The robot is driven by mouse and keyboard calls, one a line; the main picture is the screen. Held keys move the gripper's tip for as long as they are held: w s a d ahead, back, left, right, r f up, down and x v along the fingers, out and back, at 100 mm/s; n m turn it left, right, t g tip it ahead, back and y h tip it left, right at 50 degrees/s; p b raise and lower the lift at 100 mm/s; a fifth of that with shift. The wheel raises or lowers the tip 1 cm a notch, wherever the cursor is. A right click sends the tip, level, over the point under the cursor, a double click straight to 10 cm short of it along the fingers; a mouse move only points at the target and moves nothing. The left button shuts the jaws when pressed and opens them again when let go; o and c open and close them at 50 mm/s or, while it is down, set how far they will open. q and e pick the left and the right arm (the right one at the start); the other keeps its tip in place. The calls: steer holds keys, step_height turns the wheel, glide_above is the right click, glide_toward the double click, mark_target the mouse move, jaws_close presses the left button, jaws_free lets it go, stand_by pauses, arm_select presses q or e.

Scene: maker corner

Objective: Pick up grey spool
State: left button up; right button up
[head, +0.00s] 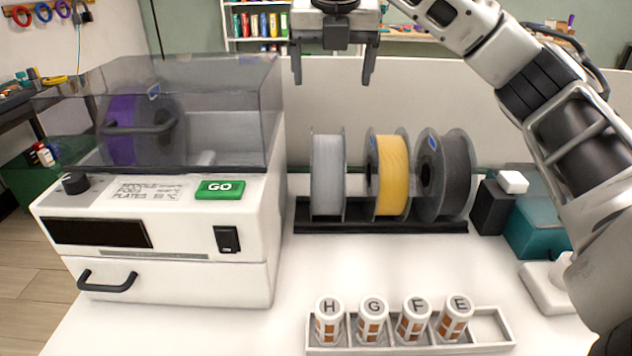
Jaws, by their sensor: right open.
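A light grey spool (328,178) stands upright at the left end of a black rack (380,227) on the white table. A yellow spool (390,175) stands in the middle, and a dark grey, nearly black spool (456,176) stands at the right end. My right gripper (332,78) is open and empty, pointing down with its fingers apart. In the picture it is above the light grey spool, with a clear gap between them. My left gripper is not in view.
A white machine (165,270) with a clear lid and a purple spool (122,130) inside stands left. A tray (483,349) of several lettered jars is in front. A black block (490,208) and teal box (540,228) stand right of the rack.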

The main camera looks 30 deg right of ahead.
mark_target(328, 132)
steer(key=b+x, duration=0.1)
steer(key=x, duration=1.6)
steer(key=shift+w+a+f, duration=0.1)
steer(key=shift+f, duration=0.15)
steer(key=c, duration=1.7)
steer(key=shift+r, duration=0.2)
jaws_close()
steer(key=shift+r, duration=0.15)
